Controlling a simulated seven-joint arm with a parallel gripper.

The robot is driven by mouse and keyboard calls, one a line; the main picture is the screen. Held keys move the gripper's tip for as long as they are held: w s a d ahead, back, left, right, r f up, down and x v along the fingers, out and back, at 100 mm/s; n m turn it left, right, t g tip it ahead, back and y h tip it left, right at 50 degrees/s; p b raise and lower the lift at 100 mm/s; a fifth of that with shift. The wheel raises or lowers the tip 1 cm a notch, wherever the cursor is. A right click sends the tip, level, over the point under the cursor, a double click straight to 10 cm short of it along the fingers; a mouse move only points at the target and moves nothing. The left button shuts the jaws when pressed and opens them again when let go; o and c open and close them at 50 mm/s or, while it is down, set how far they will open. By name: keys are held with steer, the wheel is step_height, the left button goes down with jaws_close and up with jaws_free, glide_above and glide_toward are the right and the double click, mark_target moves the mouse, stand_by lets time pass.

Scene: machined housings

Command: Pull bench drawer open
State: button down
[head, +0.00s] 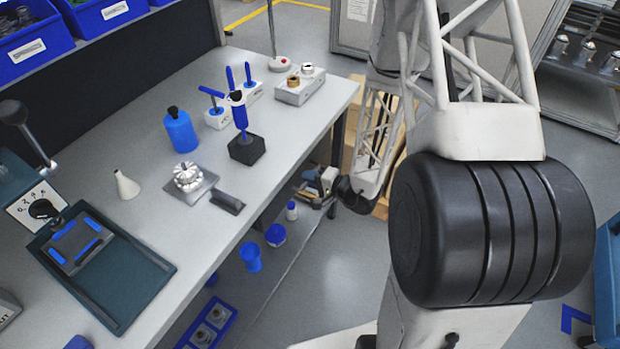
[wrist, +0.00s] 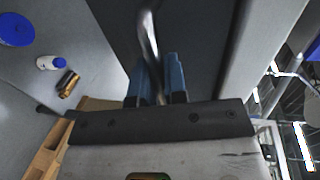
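In the wrist view, a dark flat panel (wrist: 195,30), which looks like the bench drawer's front, fills the upper middle. A bright metal bar handle (wrist: 149,32) stands out in front of it and runs down between the fingers. My gripper (wrist: 160,78) has its two blue fingers on either side of the handle, close to it. Whether both fingers press on the bar I cannot tell. In the head view the drawer front and handle are hidden below the bench top, and my arm covers much of the right side.
The grey workbench (head: 300,135) carries a blue bottle (head: 181,131), a blue-handled tool on a black block (head: 247,148), and a dark tray (head: 115,285). A lower shelf holds blue containers (head: 251,257). A wooden pallet (wrist: 62,135) stands close to my gripper. Open floor lies right of the bench.

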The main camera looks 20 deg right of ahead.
steer(key=shift+s+d, duration=0.15)
steer(key=f+v, duration=0.2)
steer(key=v, duration=1)
steer(key=f+v, duration=0.3)
steer(key=v, duration=1)
steer(key=shift+v, duration=0.85)
steer(key=shift+f, duration=0.35)
steer(key=c, duration=1.2)
jaws_free()
steer(key=shift+s+d, duration=0.15)
steer(key=shift+v, duration=3.75)
steer(key=shift+r, duration=0.1)
